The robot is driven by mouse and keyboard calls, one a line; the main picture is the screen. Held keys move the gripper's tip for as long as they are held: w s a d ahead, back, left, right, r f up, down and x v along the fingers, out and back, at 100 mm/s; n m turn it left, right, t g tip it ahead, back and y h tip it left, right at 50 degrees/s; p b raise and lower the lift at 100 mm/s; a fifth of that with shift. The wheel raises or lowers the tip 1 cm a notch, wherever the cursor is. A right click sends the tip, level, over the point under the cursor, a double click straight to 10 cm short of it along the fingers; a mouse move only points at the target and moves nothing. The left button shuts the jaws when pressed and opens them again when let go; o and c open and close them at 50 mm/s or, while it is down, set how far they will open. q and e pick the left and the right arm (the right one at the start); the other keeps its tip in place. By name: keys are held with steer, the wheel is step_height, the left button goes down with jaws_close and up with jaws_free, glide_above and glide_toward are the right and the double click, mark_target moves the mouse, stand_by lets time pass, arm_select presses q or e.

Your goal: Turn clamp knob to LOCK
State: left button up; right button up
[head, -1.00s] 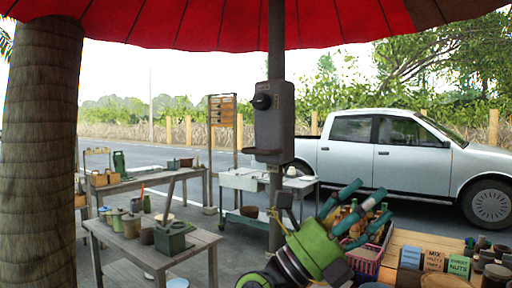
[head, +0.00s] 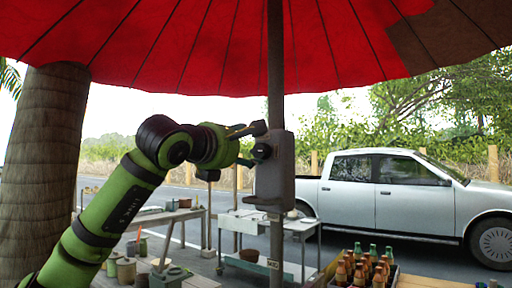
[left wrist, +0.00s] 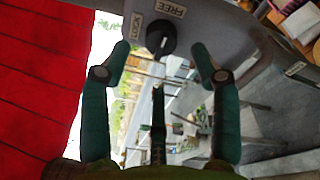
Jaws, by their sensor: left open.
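The clamp knob (left wrist: 161,38) is a round black knob with a white mark, on a grey clamp box (head: 275,172) fixed to the umbrella pole. In the left wrist view the labels LOCK (left wrist: 136,27) and FREE (left wrist: 171,8) are beside it, and the knob lies between the fingertips. My left gripper (left wrist: 160,62) is open, with its green fingers on either side of the knob; I cannot tell whether they touch it. In the head view the knob (head: 262,150) shows at the tips of my left gripper (head: 258,142). My right gripper is not in view.
A red umbrella canopy (head: 230,45) hangs above. The grey pole (head: 275,75) runs down behind the box. A crate of bottles (head: 365,268) stands at the lower right. Tables (head: 270,222) and a silver pickup (head: 400,195) are farther back.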

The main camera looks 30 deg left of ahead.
mark_target(259, 150)
arm_select(q)
steer(key=w+p, duration=0.2)
steer(key=w, duration=0.3)
steer(key=shift+w+d, duration=0.1)
steer(key=c, duration=1.1)
